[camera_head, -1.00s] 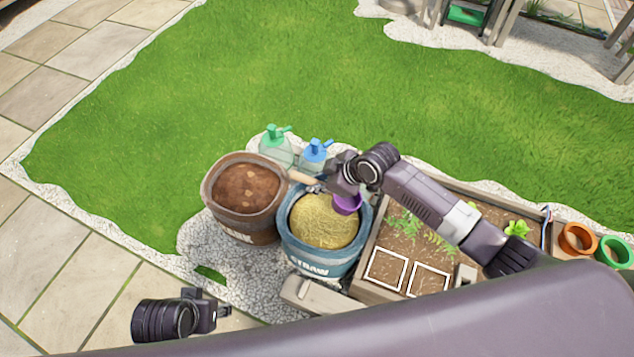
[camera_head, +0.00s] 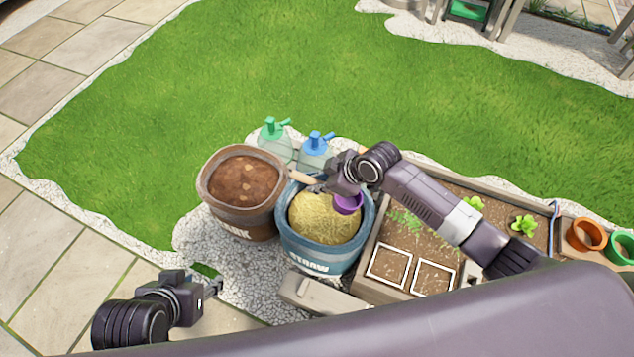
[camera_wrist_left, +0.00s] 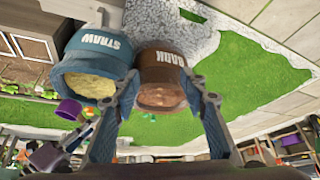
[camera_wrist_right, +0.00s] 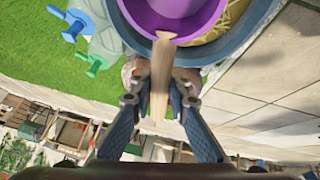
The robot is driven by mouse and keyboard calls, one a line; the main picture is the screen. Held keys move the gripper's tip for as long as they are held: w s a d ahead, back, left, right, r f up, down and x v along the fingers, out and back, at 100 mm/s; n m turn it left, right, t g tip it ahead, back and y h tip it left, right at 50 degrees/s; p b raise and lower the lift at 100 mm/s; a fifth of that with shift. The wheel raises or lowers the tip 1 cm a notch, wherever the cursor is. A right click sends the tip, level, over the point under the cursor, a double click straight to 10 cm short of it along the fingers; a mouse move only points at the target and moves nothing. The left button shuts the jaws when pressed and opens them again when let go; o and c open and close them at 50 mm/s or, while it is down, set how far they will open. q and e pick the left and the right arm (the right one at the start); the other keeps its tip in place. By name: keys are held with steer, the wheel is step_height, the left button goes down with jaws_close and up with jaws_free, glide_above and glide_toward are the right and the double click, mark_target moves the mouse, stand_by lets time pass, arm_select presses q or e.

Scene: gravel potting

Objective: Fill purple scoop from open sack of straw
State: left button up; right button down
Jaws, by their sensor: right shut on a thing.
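The purple scoop (camera_head: 347,204) hangs at the right side of the open blue straw sack (camera_head: 318,257), over the straw (camera_head: 322,218). My right gripper (camera_head: 327,186) is shut on its wooden handle (camera_wrist_right: 161,75), and the scoop bowl (camera_wrist_right: 176,12) fills the top of the right wrist view. Whether the bowl holds straw or touches it cannot be told. My left gripper (camera_head: 215,288) is open and empty, over the paving at lower left. In the left wrist view its fingers (camera_wrist_left: 163,95) are spread, with the straw sack and scoop beyond them.
A brown bark sack (camera_head: 238,222) stands close on the left of the straw sack. Green (camera_head: 275,135) and blue (camera_head: 318,148) spray bottles stand behind. A wooden planter (camera_head: 380,292) with seedlings borders the right side. Orange (camera_head: 585,236) and green (camera_head: 622,249) pots stand farther right.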

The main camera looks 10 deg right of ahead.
steer(key=shift+f+b, duration=0.65)
steer(key=shift+b, duration=0.05)
arm_select(q)
steer(key=w+d+r+t+h+b, duration=0.15)
steer(key=w+d+r+t, duration=0.25)
steer(key=w+r+t, duration=0.5)
arm_select(e)
step_height(320, 180, down, 6)
steer(key=shift+r+b, duration=0.2)
steer(key=shift+b, duration=0.75)
arm_select(q)
steer(key=w+d+r+t+h, duration=0.1)
steer(key=w+r+t, duration=0.1)
steer(key=r, duration=0.4)
steer(key=w+d+r+t+h, duration=0.1)
steer(key=w+r+t, duration=0.1)
steer(key=w+r, duration=0.2)
steer(key=shift+d+r+m, duration=0.3)
steer(key=shift+r+m, duration=0.1)
steer(key=shift+r, duration=0.75)
arm_select(e)
steer(key=shift+f, duration=0.2)
arm_select(q)
steer(key=shift+h, duration=0.25)
steer(key=shift+s+r+t, duration=0.1)
steer(key=shift+r+t, duration=0.15)
steer(key=shift+t, duration=0.05)
arm_select(e)
steer(key=shift+f, duration=0.1)
